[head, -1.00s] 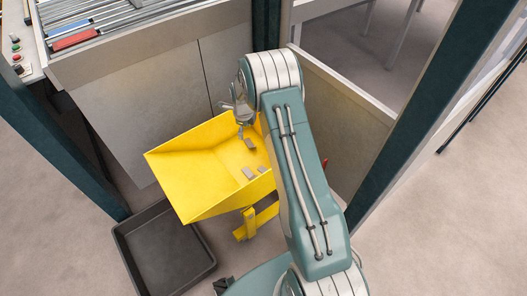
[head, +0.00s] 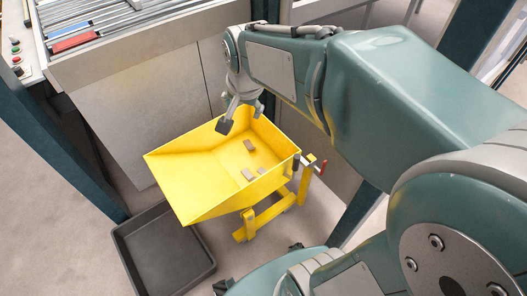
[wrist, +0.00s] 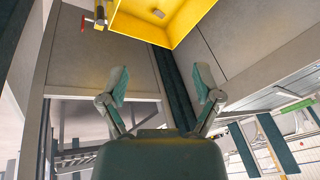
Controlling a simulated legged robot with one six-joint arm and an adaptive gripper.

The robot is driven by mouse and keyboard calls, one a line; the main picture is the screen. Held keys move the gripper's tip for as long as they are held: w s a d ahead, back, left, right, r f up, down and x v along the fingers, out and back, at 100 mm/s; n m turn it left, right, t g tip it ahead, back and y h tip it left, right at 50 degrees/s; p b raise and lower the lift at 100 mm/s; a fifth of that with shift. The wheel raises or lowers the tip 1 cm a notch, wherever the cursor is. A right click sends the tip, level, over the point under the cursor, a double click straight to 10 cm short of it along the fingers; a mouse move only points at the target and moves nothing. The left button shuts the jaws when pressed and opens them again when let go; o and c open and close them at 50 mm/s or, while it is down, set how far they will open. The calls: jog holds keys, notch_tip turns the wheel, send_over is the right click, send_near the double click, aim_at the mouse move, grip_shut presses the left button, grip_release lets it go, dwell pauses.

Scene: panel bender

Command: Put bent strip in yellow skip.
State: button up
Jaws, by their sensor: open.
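The yellow skip (head: 185,180) stands on the floor in front of the machine, and its inside is in view. Several small grey-brown metal pieces (head: 249,146) lie on its floor. I cannot tell whether one of them is the bent strip, and I see no other clear bent strip. My gripper (head: 242,117) is over the back part of the skip, pointing down, with its fingers apart. In the wrist view my gripper (wrist: 160,88) is open with nothing between the fingers. Part of the yellow skip (wrist: 150,27) shows at the top there, with one small piece inside.
A dark empty tray (head: 165,262) lies on the floor at the skip's front left. The machine's grey front panel (head: 140,120) rises behind the skip. Dark green posts (head: 50,140) stand at left and right. A red-tipped handle (head: 310,165) is on the skip's right side.

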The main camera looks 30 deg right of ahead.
jog(key=s+a+r+n+t, duration=0.1)
jog(key=s+a+n, duration=0.1)
jog(key=s+n, duration=0.6)
jog(key=s, duration=0.6)
jog(key=shift+s+r+n, duration=0.2)
jog(key=shift+s+n, duration=0.1)
jog(key=shift+s, duration=0.05)
